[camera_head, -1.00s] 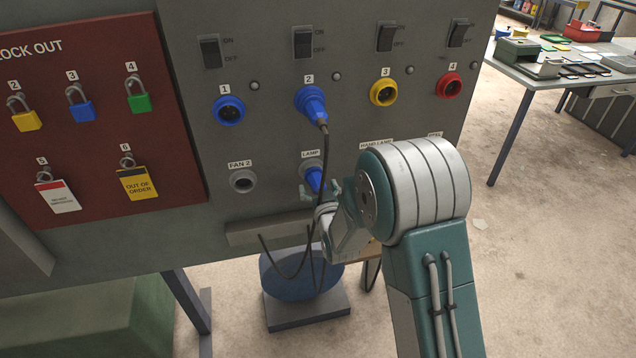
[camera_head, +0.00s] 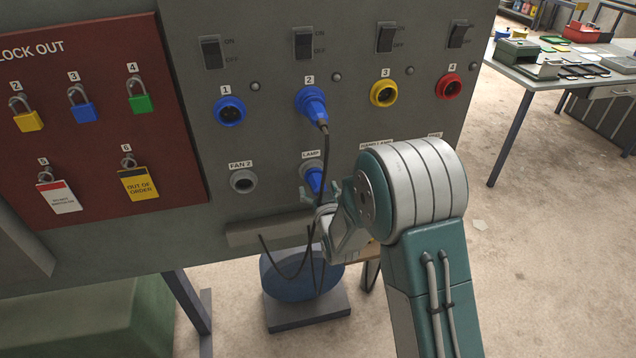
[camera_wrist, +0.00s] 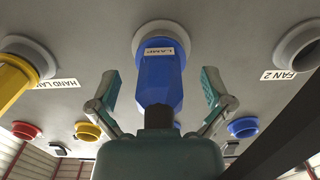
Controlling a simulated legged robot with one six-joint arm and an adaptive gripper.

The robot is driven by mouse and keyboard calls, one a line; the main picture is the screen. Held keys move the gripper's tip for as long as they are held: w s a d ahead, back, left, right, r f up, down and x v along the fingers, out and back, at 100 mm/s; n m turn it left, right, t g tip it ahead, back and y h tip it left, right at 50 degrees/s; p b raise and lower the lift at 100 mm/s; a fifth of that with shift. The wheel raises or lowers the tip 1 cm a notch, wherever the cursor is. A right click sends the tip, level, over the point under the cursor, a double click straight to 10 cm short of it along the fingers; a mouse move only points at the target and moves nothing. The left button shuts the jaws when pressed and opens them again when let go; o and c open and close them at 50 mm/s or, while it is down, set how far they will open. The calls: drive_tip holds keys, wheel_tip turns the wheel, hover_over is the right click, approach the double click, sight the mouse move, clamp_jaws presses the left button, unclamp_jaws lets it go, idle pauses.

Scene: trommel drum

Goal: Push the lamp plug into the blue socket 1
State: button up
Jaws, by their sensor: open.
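The lamp plug (camera_head: 315,179) is blue and sits in the grey holder labelled LAMP on the panel. In the wrist view the plug (camera_wrist: 160,80) fills the middle, with my gripper (camera_wrist: 160,92) open and one finger on each side, apart from it. In the head view my gripper (camera_head: 328,192) is at the plug's lower end, partly hidden by my arm. The blue socket 1 (camera_head: 230,112) is empty, at the upper left of the plug, under the label 1.
Another blue plug (camera_head: 312,103) with a black cable fills socket 2. Yellow socket 3 (camera_head: 384,92) and red socket 4 (camera_head: 448,86) are empty. The FAN 2 holder (camera_head: 243,181) is empty. A ledge (camera_head: 265,230) juts out below; dark cables hang near my gripper.

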drive_tip(key=shift+w+r, duration=0.55)
clamp_jaws()
drive_tip(key=shift+s, duration=0.6)
drive_tip(key=shift+v, duration=1.8)
drive_tip(key=shift+s+d+f, duration=0.1)
drive_tip(key=shift+s+f, duration=0.05)
drive_tip(key=shift+s, duration=0.25)
drive_tip(key=shift+s, duration=0.1)
drive_tip(key=shift+v, duration=2.4)
drive_tip(key=shift+f, duration=0.1)
